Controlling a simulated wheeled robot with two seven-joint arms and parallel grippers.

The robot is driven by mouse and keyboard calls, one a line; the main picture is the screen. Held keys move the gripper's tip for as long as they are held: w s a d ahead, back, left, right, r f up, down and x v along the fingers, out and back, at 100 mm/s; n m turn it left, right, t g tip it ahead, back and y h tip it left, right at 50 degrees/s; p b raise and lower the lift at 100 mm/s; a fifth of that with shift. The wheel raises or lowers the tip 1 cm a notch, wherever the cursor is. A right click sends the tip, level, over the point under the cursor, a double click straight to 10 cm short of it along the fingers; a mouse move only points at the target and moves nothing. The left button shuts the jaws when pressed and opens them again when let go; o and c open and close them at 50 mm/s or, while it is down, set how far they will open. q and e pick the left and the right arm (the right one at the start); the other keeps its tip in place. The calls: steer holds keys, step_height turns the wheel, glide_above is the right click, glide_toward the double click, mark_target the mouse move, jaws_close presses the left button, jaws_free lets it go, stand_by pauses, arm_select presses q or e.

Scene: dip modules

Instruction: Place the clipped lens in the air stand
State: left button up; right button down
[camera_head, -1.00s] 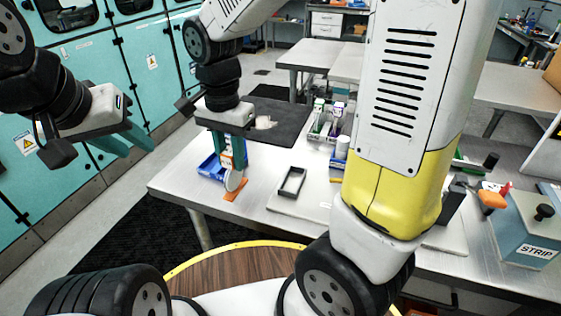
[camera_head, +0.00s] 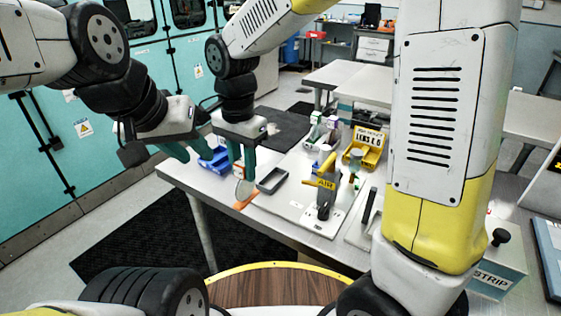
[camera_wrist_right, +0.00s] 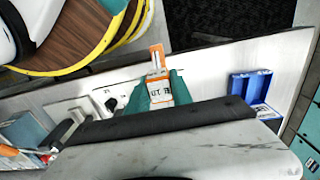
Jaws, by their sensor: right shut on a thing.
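The clipped lens (camera_head: 244,188), a pale round disc with an orange clip, is at the front left edge of the table. My right gripper (camera_head: 242,167) is shut on it from above. In the right wrist view the teal fingers (camera_wrist_right: 158,95) hold an orange and white labelled piece, with an orange part (camera_wrist_right: 157,58) beyond the tips. The air stand (camera_head: 324,206) is dark grey, with a yellow AIR sign (camera_head: 326,184), on a pale plate to the right of the lens. My left gripper (camera_head: 182,146) looks open and empty, left of the right gripper.
A dark, open rectangular frame (camera_head: 272,180) lies between the lens and the air stand. A yellow labelled bin (camera_head: 364,150) and small bottles stand behind the air stand. A STRIP box (camera_head: 496,274) is at the right.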

steer(key=w+d+f, duration=0.2)
steer(key=w+d, duration=0.1)
steer(key=w, duration=0.3)
steer(key=w+d+f, duration=0.3)
steer(key=w, duration=0.4)
steer(key=shift+d, duration=0.3)
steer(key=c, duration=1.1)
jaws_free()
steer(key=shift+f, duration=0.1)
steer(key=shift+c, duration=0.2)
